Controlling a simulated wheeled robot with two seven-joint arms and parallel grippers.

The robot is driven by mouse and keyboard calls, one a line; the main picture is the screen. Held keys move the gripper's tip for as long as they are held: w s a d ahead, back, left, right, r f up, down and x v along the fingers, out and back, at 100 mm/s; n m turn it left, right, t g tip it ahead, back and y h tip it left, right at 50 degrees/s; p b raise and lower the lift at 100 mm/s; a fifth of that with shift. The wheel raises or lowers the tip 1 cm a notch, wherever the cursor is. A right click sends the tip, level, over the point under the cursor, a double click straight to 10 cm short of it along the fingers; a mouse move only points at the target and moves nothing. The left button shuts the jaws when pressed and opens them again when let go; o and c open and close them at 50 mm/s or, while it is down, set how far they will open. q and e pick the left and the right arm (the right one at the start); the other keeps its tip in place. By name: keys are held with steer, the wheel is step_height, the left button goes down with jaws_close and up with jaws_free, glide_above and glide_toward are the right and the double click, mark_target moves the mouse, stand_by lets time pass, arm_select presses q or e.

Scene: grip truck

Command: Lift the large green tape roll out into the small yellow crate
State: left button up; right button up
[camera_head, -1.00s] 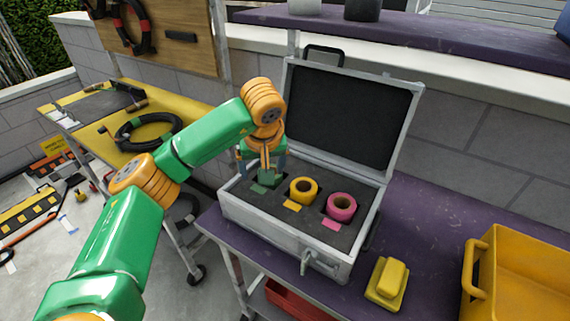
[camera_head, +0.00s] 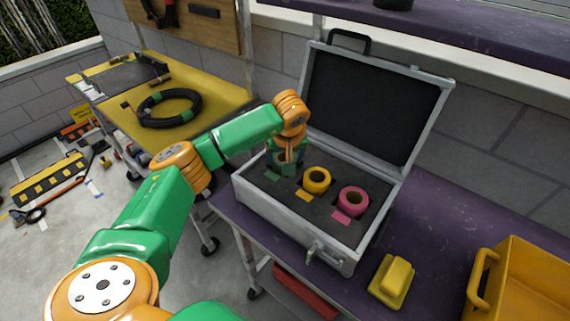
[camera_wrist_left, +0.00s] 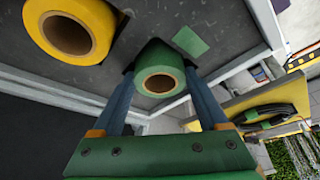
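The green tape roll (camera_wrist_left: 160,70) sits at its slot in the grey foam of the open silver case (camera_head: 292,221). In the left wrist view its round face and hole face the camera. My left gripper (camera_head: 285,162) reaches down over it, with one blue finger on each side. The fingers lie close against both sides of the roll (camera_head: 283,169). In the head view the gripper partly hides it. The yellow crate (camera_head: 532,285) stands at the lower right, cut off by the picture edge. My right gripper is not in view.
A yellow tape roll (camera_head: 316,180) and a pink tape roll (camera_head: 353,201) sit in the case. The raised lid (camera_head: 372,105) stands behind them. A yellow block-like object (camera_head: 392,281) lies on the purple table (camera_head: 437,232) between case and crate. A cable coil (camera_head: 168,106) lies on the yellow table.

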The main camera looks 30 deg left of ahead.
arm_select(q)
steer(key=c, duration=0.5)
steer(key=shift+o, duration=0.2)
steer(key=shift+r, duration=0.25)
step_height(320, 180, up, 3)
steer(key=shift+f+b, duration=0.1)
steer(key=shift+b, duration=0.9)
steer(key=s+r+p, duration=0.1)
steer(key=s+r, duration=0.8)
steer(key=s, duration=0.5)
steer(key=shift+d+r, duration=0.35)
